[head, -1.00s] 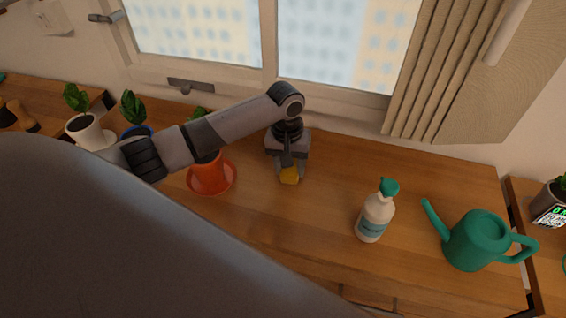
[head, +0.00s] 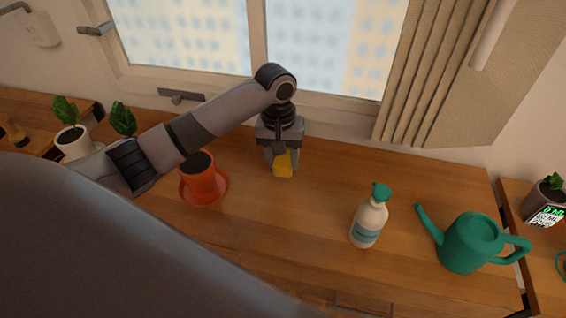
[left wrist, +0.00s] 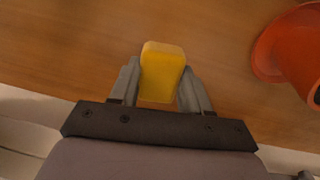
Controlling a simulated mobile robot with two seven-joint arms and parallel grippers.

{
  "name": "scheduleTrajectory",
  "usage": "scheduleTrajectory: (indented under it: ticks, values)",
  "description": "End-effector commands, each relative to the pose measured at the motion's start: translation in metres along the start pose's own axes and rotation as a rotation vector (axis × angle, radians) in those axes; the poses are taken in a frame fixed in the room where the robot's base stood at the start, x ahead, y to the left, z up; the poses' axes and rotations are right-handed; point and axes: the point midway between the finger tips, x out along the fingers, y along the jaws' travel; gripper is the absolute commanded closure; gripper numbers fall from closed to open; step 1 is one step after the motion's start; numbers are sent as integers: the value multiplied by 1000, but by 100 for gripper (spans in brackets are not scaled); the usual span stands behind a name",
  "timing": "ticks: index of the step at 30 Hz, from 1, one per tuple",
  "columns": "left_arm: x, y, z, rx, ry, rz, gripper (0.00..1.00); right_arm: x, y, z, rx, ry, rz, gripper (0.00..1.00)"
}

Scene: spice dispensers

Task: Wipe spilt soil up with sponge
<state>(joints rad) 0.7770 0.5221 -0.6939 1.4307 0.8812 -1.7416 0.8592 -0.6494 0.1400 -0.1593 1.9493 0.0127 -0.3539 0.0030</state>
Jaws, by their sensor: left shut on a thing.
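A yellow sponge (head: 283,164) is held between the fingers of my left gripper (head: 282,168), at the back of the wooden table near the window. The sponge also shows in the left wrist view (left wrist: 162,72), with the two fingers of my left gripper (left wrist: 160,85) shut on its sides. I cannot tell whether the sponge touches the table. No spilt soil can be made out on the visible wood; some of the table is hidden by my arm and body. My right gripper is not in view.
An orange pot on a saucer (head: 203,183) stands left of the sponge. A white bottle with a green cap (head: 369,218) and a green watering can (head: 472,243) stand to the right. Potted plants are at far left. The table's middle is clear.

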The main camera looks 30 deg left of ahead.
Motion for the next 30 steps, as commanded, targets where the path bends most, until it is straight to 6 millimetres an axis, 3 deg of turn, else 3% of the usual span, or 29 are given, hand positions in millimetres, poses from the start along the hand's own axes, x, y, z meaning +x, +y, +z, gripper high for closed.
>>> scheduleTrajectory:
  ticks: [11,21,30]
  values:
    - [-3,0,0,0,1,0,78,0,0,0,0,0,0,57]
    - [-30,2,0,1,1,1,78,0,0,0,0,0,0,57]
    - [-31,2,0,1,0,0,78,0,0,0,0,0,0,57]
